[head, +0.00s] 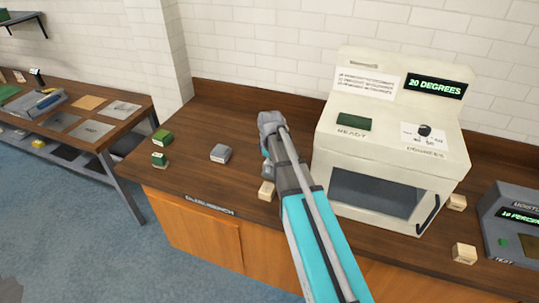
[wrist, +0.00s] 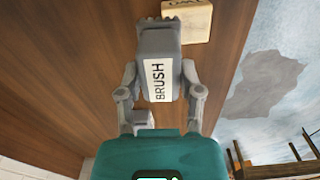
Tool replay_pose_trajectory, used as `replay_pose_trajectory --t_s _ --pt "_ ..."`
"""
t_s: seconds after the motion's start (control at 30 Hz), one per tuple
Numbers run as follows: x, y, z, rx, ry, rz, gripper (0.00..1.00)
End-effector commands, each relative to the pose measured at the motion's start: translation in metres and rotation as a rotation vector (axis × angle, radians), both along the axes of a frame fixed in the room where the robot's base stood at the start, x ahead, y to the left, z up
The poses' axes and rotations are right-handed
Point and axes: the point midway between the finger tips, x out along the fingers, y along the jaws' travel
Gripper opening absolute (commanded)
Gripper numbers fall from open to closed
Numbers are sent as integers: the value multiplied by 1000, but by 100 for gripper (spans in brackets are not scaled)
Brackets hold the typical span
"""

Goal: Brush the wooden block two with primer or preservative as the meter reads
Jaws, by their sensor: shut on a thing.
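In the wrist view my gripper (wrist: 160,82) is shut on a grey brush block (wrist: 160,42) with a white label reading BRUSH. Wooden block two (wrist: 187,20) lies on the brown benchtop just past the brush's end. Its label shows upside down, and I cannot tell whether the brush touches it. The moisture meter (head: 497,228) at the far right shows a green reading that looks like 10 PERCENT, partly cut off.
A cream oven (head: 343,140) with a 20 DEGREES display stands right of my arm. Two pale blocks (head: 464,253) (head: 457,202) sit between it and the meter. Left on the bench are a grey block (head: 221,154) and two green blocks (head: 162,137) (head: 159,160). The benchtop between them is clear.

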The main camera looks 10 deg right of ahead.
Motion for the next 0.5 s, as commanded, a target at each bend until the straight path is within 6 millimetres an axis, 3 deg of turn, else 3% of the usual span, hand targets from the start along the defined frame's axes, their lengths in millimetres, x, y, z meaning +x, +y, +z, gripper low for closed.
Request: replay_pose_trajectory --t_s 0.5 --pt "0 1 44 0 0 2 9"
